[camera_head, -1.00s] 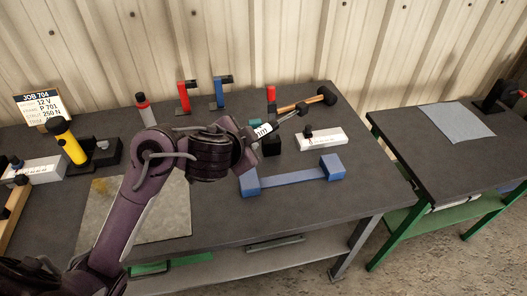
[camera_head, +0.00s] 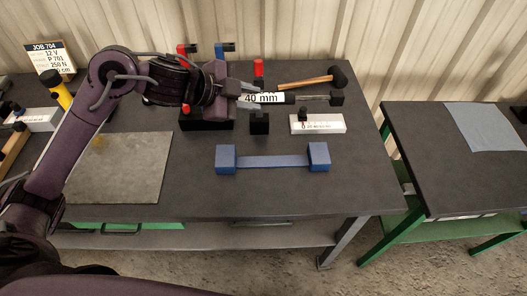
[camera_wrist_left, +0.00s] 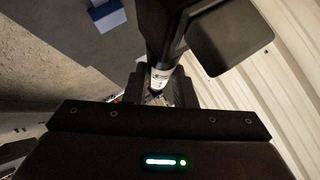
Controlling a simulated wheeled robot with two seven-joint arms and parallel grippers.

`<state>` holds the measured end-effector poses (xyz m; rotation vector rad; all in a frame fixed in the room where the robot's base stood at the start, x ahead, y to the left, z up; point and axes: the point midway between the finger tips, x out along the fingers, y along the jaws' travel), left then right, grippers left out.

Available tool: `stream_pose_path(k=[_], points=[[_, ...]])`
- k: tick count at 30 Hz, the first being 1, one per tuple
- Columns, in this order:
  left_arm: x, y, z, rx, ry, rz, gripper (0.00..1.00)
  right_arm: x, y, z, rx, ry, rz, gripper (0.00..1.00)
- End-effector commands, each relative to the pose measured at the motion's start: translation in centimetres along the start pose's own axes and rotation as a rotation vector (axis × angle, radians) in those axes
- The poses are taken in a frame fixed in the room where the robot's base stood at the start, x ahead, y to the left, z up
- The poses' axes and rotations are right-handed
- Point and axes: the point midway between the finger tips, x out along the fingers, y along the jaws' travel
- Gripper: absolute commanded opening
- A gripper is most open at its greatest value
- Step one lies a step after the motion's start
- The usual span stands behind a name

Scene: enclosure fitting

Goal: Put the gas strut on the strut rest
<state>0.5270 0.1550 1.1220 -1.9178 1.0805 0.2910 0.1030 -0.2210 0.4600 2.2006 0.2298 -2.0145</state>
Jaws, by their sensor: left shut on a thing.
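My left gripper (camera_head: 243,97) is shut on the gas strut (camera_head: 290,97), a dark cylinder with a white "40 mm" label and a thin rod pointing right. The strut is held about level above the back of the bench. In the left wrist view the strut (camera_wrist_left: 158,40) runs up from between the jaws (camera_wrist_left: 155,92), its label near them. The strut rest (camera_head: 272,162), a blue bar with a block at each end, lies empty on the bench, in front of and below the strut. A blue block of it shows in the left wrist view (camera_wrist_left: 107,16). My right gripper is not in view.
A hammer (camera_head: 300,83) lies behind the strut. A grey mat (camera_head: 120,168) lies left. A second table (camera_head: 430,150) stands right.

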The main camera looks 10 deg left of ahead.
Motion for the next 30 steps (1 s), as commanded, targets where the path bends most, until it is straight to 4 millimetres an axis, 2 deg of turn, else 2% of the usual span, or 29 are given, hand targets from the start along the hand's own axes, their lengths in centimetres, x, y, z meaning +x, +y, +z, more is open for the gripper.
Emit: stream_pose_path(k=[4, 12, 30], points=[[2.3, 2.6, 2.3, -0.011, 0.0, 0.007, 0.0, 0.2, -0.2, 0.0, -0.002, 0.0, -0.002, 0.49], [6.3, 6.7, 6.3, -0.01, -0.001, 0.005, 0.0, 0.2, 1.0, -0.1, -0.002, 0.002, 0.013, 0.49], [10.5, 10.8, 10.5, -0.004, 0.0, -0.002, 0.0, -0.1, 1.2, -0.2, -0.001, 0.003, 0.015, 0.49]])
